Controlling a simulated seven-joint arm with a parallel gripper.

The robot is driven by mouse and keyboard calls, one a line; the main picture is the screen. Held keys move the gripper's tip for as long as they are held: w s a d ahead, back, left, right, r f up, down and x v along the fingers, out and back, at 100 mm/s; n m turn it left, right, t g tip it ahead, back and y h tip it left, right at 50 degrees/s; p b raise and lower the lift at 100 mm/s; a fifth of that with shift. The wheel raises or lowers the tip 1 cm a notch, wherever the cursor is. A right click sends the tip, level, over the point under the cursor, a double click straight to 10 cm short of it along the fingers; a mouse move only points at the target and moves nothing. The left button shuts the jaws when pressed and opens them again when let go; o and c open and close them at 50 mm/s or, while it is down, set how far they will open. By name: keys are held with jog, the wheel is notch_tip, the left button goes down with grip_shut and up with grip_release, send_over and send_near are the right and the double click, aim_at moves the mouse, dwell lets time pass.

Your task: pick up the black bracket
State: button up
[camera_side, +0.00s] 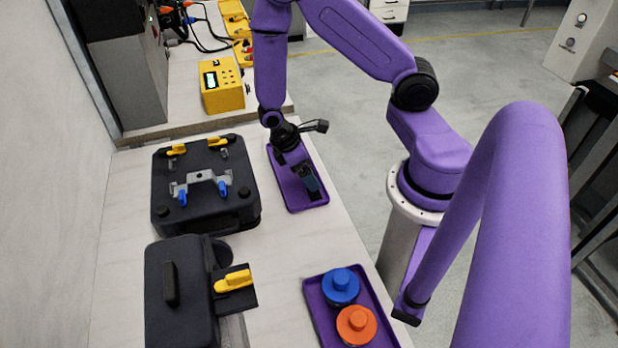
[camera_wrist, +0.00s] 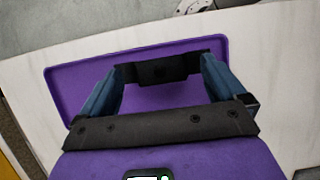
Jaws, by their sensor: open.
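The black bracket (camera_wrist: 163,71) lies in the purple tray in the wrist view, close to the tray's far edge. The purple tray (camera_side: 279,179) lies on the pale bench and also shows in the wrist view (camera_wrist: 70,76).
A black fixture (camera_side: 168,212) with yellow and blue clamps stands left of the tray. Another black fixture (camera_side: 185,262) with a yellow clamp is nearer. A second purple tray (camera_side: 376,299) holds a blue and an orange knobbed part. A yellow box (camera_side: 222,98) stands behind.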

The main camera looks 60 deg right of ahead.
jog(key=shift+d+f, duration=0.1)
jog(key=shift+f, duration=0.2)
jog(key=c, duration=1.2)
jog(key=shift+r, duration=0.15)
jog(key=shift+s+r, duration=0.1)
jog(key=shift+r, duration=4.75)
